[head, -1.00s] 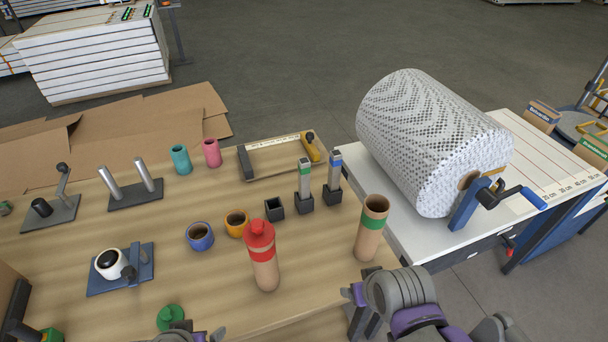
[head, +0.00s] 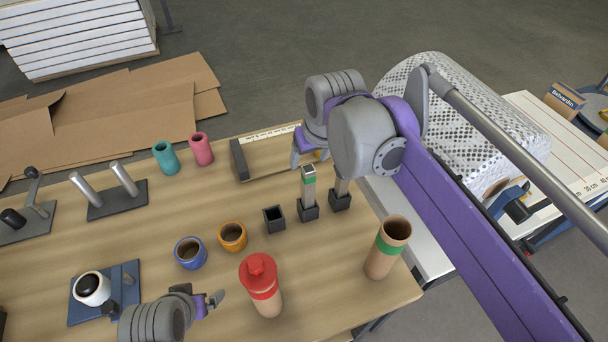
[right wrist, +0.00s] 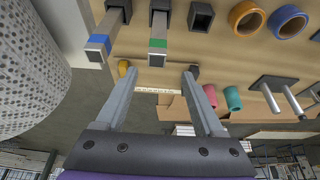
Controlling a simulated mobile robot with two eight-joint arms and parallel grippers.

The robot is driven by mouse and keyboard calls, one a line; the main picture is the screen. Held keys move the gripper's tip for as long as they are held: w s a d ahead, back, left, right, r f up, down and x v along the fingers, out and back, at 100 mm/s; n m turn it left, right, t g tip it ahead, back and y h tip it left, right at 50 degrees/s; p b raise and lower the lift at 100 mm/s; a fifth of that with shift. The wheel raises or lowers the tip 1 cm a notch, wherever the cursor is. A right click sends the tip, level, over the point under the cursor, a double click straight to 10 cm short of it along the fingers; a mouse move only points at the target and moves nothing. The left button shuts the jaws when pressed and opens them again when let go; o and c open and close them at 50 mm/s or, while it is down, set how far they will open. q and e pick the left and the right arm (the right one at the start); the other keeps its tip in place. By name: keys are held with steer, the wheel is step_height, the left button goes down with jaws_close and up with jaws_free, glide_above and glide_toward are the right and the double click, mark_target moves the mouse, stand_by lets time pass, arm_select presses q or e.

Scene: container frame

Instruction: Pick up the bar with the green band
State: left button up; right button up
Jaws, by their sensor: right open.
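The bar with the green band (head: 309,186) is a grey square bar standing upright in a black square holder (head: 309,211). It also shows upside down in the right wrist view (right wrist: 158,28). A similar bar with a blue band (right wrist: 104,35) stands beside it; in the head view my right arm hides its top. My right gripper (head: 309,158) is just behind and above the green-banded bar, open and empty. In the right wrist view its two fingers (right wrist: 160,74) are wide apart, with the bar beyond their tips. My left gripper (head: 209,303) is low at the front; its jaws are unclear.
An empty black holder (head: 274,219) stands left of the bars. Orange (head: 232,236) and blue (head: 190,253) cups, a red-capped tube (head: 262,284) and a green-banded cardboard tube (head: 388,248) are nearby. A frame with a pale strip (head: 240,160) lies behind. A large patterned roll (head: 470,110) is right.

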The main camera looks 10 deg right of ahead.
mark_target(306, 170)
steer(key=x, duration=0.5)
steer(key=shift+s, duration=0.3)
steer(key=x, duration=0.5)
steer(key=shift+w+d+f, duration=0.15)
steer(key=shift+d+f, duration=0.15)
steer(key=shift+f, duration=0.1)
steer(key=shift+c, duration=0.3)
jaws_close()
stand_by(0.4)
